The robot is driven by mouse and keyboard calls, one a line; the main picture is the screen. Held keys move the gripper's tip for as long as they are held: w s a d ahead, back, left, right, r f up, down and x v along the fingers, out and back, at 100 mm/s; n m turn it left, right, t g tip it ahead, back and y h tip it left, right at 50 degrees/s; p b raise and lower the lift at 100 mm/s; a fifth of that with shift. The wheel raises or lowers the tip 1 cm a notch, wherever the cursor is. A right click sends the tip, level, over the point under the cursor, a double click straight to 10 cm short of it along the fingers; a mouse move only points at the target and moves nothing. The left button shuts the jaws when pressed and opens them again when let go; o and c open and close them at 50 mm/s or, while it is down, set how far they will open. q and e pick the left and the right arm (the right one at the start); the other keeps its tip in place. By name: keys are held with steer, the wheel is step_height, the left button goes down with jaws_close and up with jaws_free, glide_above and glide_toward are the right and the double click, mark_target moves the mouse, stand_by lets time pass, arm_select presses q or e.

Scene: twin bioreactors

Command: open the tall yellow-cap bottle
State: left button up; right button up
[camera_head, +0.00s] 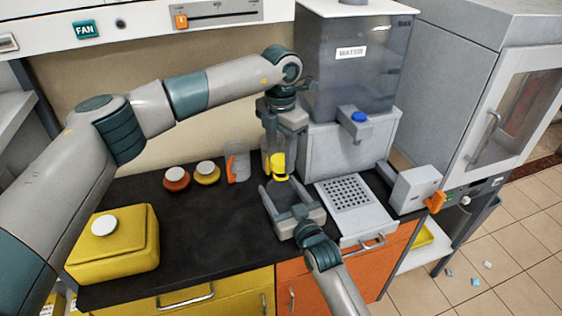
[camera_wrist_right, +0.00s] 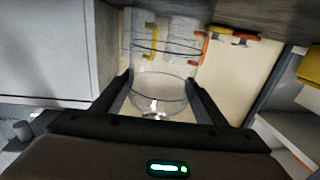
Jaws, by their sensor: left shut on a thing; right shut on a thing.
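The yellow cap (camera_head: 279,164) of the tall bottle shows between the fingers of my left gripper (camera_head: 279,155), which points down from above and is shut on it. My right gripper (camera_head: 284,187) is just below, reaching in from the front, its fingers on either side of the bottle. In the right wrist view the clear bottle body (camera_wrist_right: 160,92) stands between the fingers, and the right gripper is shut on it. In the head view the body is mostly hidden. I cannot tell whether the cap is still seated on the bottle.
A yellow box (camera_head: 115,250) is at front left. The water dispenser (camera_head: 350,120) and perforated tray (camera_head: 348,192) are right.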

arm_select(q)
steer(key=shift+r, duration=0.95)
arm_select(e)
steer(key=o, duration=2.1)
steer(key=shift+o, duration=0.2)
arm_select(q)
steer(key=shift+f, duration=0.3)
arm_select(e)
steer(key=shift+v, duration=0.85)
arm_select(q)
step_height(320, 180, down, 2)
steer(key=b, duration=0.2)
steer(key=shift+b, duration=0.35)
arm_select(e)
steer(key=v, duration=1)
steer(key=shift+s+d, duration=0.1)
